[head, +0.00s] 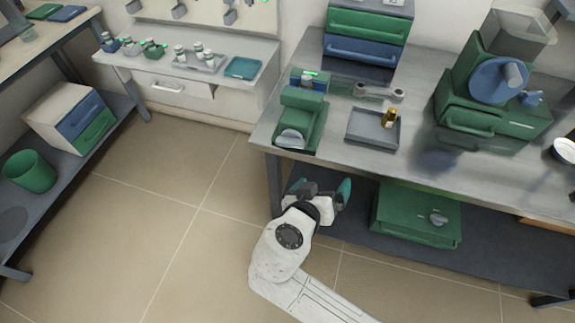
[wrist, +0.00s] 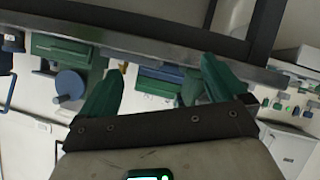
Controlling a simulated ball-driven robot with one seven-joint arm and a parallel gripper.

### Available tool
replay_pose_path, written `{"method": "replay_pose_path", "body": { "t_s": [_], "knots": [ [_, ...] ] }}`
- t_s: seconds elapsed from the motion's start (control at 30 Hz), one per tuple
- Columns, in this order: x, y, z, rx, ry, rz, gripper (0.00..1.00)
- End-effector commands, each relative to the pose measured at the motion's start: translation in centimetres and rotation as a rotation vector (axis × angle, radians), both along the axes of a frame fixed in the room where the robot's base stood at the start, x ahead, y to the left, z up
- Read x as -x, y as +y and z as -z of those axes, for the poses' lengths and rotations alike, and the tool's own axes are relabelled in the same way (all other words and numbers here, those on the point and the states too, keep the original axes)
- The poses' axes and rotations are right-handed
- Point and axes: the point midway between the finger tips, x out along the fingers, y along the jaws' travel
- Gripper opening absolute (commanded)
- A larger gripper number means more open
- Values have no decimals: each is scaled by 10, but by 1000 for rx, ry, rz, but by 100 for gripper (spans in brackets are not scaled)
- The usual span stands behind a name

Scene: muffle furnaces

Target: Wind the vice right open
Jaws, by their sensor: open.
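The green vice (head: 301,112) stands at the left front corner of the grey workbench (head: 420,168). A round grey handle (head: 291,139) is at its front, near the bench edge. A blue part with a bright green strip shows at its back. How far its jaws stand apart I cannot tell. My gripper (head: 321,190) is open and empty. It is in front of the bench edge, below and a little right of the vice handle, apart from it. In the wrist view my two green fingers (wrist: 160,88) are spread wide; I cannot clearly make out the vice there.
A grey tray (head: 372,128) with a brass piece and a grey wrench-like tool (head: 379,92) lie right of the vice. A green machine with a blue disc (head: 498,80) stands further right. A green box (head: 416,213) sits on the lower shelf. The floor at left is clear.

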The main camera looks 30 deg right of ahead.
Motion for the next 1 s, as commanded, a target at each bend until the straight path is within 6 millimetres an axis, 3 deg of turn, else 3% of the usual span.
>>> {"method": "replay_pose_path", "body": {
  "t_s": [0.03, 0.2, 0.3, 0.4, 0.57, 1.0],
  "knots": [
    [-14, 18, 10, 54, -91, -16, 98],
    [-40, 69, -9, 180, -368, -68, 98],
    [-46, 89, -18, 215, -461, -98, 98],
    [-49, 97, -23, 230, -502, -110, 98],
    [-57, 87, -26, 233, -510, -109, 98],
    [-103, 27, -26, 232, -507, -107, 98]
  ]
}}
